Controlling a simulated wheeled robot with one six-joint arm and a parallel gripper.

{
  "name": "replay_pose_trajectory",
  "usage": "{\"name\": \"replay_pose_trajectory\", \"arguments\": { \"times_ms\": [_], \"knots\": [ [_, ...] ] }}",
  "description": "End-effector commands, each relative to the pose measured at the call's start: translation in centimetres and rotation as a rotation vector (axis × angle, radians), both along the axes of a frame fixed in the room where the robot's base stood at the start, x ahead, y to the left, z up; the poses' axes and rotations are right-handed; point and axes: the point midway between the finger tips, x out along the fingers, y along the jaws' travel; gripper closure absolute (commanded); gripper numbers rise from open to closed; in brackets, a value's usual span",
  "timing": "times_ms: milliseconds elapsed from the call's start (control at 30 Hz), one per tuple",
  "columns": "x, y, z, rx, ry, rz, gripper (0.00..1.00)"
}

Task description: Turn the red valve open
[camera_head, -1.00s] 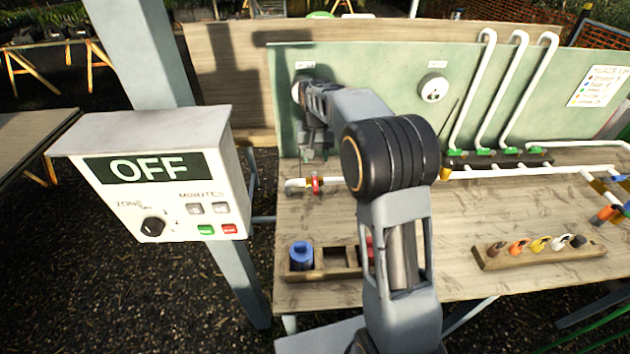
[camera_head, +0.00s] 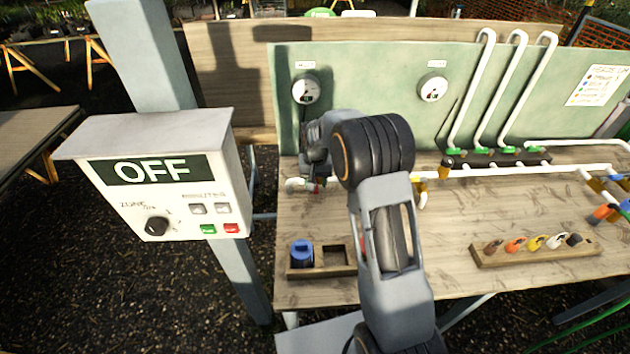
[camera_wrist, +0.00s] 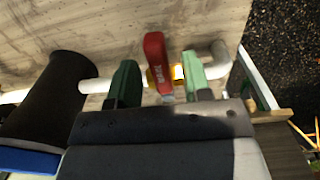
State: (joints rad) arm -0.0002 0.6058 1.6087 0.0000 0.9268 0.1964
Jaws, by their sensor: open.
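The red valve handle (camera_wrist: 156,62) shows in the wrist view, on a yellow fitting (camera_wrist: 179,73) in the white pipe. The handle looks crosswise to the pipe. My gripper (camera_wrist: 158,66) is open, with one green finger on each side of the handle. There is a visible gap on both sides; the lower end of the handle is near the gripper body.
A dark cylinder (camera_wrist: 50,95) stands left of the valve in the wrist view, at the pipe. A control box reading OFF (camera_head: 157,190) stands left of the bench. Two gauges (camera_head: 306,88) are on the green board behind. A wooden rack (camera_head: 322,271) holds a blue item (camera_head: 302,254) in front.

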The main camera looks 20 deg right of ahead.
Motion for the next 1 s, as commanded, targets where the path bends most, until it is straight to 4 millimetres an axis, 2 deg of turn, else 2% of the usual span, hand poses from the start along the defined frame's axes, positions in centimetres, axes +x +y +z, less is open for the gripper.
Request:
{"name": "replay_pose_trajectory", "arguments": {
  "times_ms": [100,567,1000],
  "knots": [
    [0.00,0.00,0.00,0.000,0.000,0.000,0.56],
    [0.00,0.00,0.02,0.000,0.000,0.000,1.00],
    [-0.01,-0.11,0.01,0.000,0.000,0.015,1.00]
  ]
}}
